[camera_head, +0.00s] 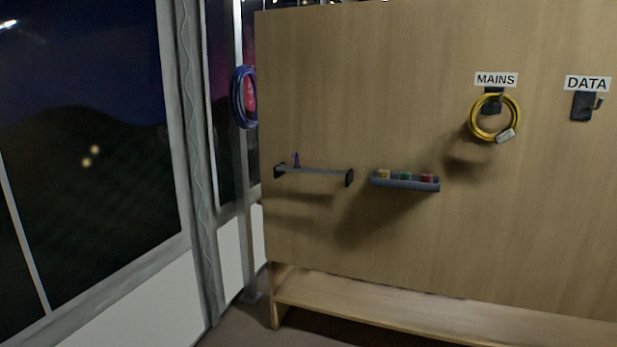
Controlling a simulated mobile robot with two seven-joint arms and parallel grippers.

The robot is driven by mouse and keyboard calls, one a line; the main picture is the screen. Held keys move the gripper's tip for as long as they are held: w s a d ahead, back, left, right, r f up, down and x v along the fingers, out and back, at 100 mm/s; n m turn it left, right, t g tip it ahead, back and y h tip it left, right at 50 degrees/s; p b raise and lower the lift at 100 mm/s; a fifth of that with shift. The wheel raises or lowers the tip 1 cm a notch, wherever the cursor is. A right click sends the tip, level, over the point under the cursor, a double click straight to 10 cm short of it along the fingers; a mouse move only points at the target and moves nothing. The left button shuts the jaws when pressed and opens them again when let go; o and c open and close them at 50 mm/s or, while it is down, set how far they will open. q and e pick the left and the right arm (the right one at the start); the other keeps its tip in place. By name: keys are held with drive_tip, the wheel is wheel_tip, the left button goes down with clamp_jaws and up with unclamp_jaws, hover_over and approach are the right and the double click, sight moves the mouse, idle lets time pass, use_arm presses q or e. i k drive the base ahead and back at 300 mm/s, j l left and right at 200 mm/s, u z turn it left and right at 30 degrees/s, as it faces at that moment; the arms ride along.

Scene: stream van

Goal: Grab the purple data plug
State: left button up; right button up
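A small purple plug (297,160) stands upright near the left end of a narrow grey shelf (318,172) with dark end brackets. The shelf is fixed to a wooden panel (350,80). Nothing touches the plug except the shelf under it. Neither of my grippers shows in the head view.
A grey tray (405,184) right of the shelf holds yellow, green and red pieces. A yellow cable coil (472,122) hangs under a MAINS label (496,79); the DATA hook (586,106) is empty. A blue coil (237,98) hangs left. A low wooden ledge (390,307) juts out below.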

sight(296, 160)
drive_tip(key=i+j+z, duration=1)
drive_tip(key=j+z, duration=0.15)
